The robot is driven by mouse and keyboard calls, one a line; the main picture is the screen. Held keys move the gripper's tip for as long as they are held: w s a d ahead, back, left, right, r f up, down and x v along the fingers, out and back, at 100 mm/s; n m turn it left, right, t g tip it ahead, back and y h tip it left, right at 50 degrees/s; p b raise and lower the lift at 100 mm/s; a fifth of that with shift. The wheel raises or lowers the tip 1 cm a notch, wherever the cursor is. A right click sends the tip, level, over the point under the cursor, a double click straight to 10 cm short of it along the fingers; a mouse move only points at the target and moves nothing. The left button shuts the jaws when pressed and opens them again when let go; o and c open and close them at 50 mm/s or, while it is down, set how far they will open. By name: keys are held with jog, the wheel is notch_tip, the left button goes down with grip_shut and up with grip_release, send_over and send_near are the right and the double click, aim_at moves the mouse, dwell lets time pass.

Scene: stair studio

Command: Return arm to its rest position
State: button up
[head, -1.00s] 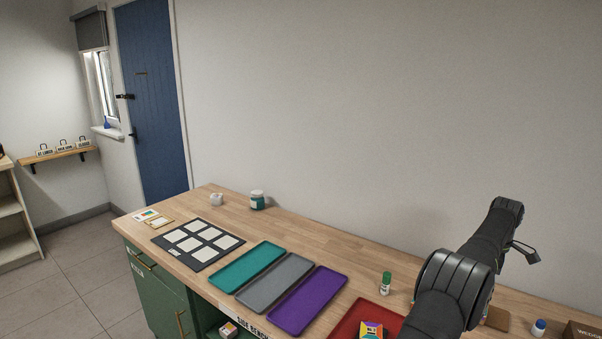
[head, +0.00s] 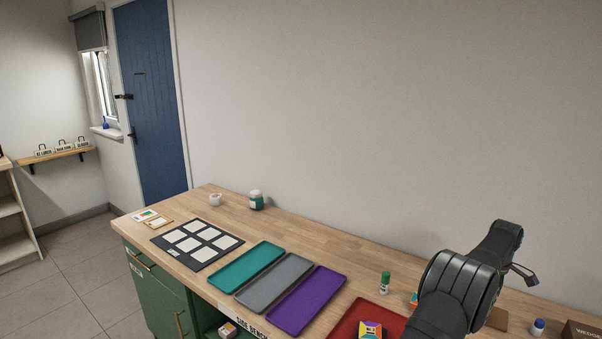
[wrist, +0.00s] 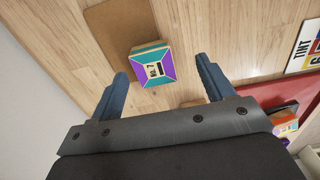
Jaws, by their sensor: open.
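My gripper (wrist: 162,68) is open in the wrist view, with two blue fingers spread apart. A block with a teal and purple label (wrist: 153,70) lies between and just beyond the fingertips, at the edge of a brown board (wrist: 115,24); I see no finger touching it. In the head view my dark arm (head: 462,285) reaches over the right part of the bench (head: 345,248), and one finger (head: 524,274) shows at its far end. A small orange and teal piece (head: 413,298) is partly hidden behind the arm.
A red tray (head: 347,326) holds a colourful block (head: 370,330) beside my arm. A green-capped bottle (head: 385,284), a blue-capped bottle (head: 538,327) and a dark box (head: 581,331) stand nearby. Purple (head: 308,300), grey (head: 273,283) and teal (head: 246,267) trays lie left.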

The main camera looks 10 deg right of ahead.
jog(key=s+r, duration=0.6)
jog(key=s, duration=0.4)
jog(key=s+a+f+m, duration=0.1)
jog(key=s+a, duration=0.8)
jog(key=a, duration=0.4)
jog(key=shift+w+a+f, duration=0.15)
jog(key=shift+w+f, duration=0.65)
jog(key=shift+w, duration=0.35)
jog(key=shift+w+a+f, duration=0.15)
jog(key=shift+w+f, duration=0.65)
jog(key=shift+w, duration=0.4)
jog(key=shift+w+a+f, duration=0.15)
jog(key=shift+w+f, duration=0.65)
jog(key=shift+w, duration=0.35)
